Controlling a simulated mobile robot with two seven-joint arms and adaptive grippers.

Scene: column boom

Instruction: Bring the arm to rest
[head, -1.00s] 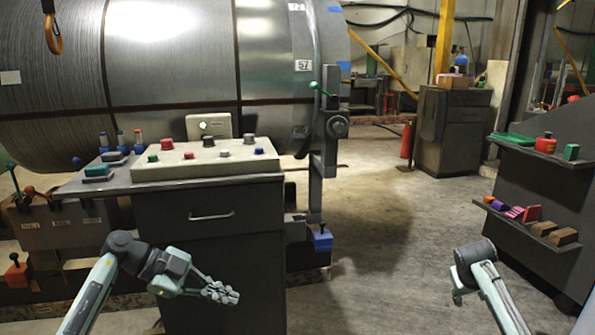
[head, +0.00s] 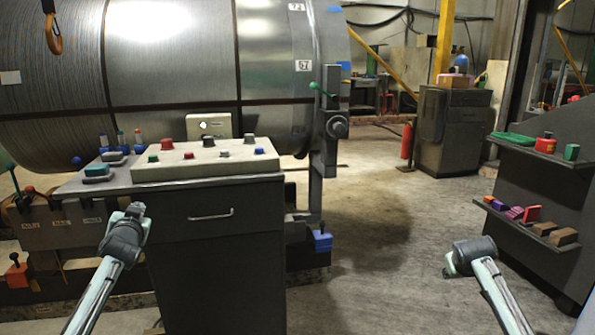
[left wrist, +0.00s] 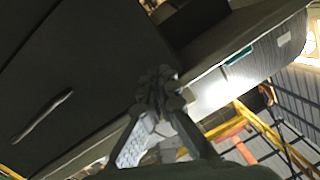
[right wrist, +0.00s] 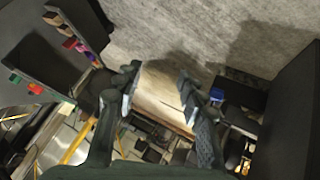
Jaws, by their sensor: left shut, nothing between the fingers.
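My left arm comes in at the lower left of the head view. Its gripper (head: 136,211) is foreshortened, in front of the dark control cabinet. In the left wrist view the left gripper's fingertips (left wrist: 161,88) meet with nothing held, and the dark cabinet front (left wrist: 65,75) fills the left side. My right arm (head: 475,258) shows at the lower right of the head view, over open floor, with its fingers hidden there. In the right wrist view the right gripper's fingers (right wrist: 160,88) stand apart, with nothing seen held between them.
The control cabinet (head: 220,260) carries a button panel (head: 205,165) and stands close to my left arm. A large steel coil (head: 180,60) lies behind it. A dark shelf unit (head: 540,195) with small items stands at the right. The floor (head: 385,230) between is clear.

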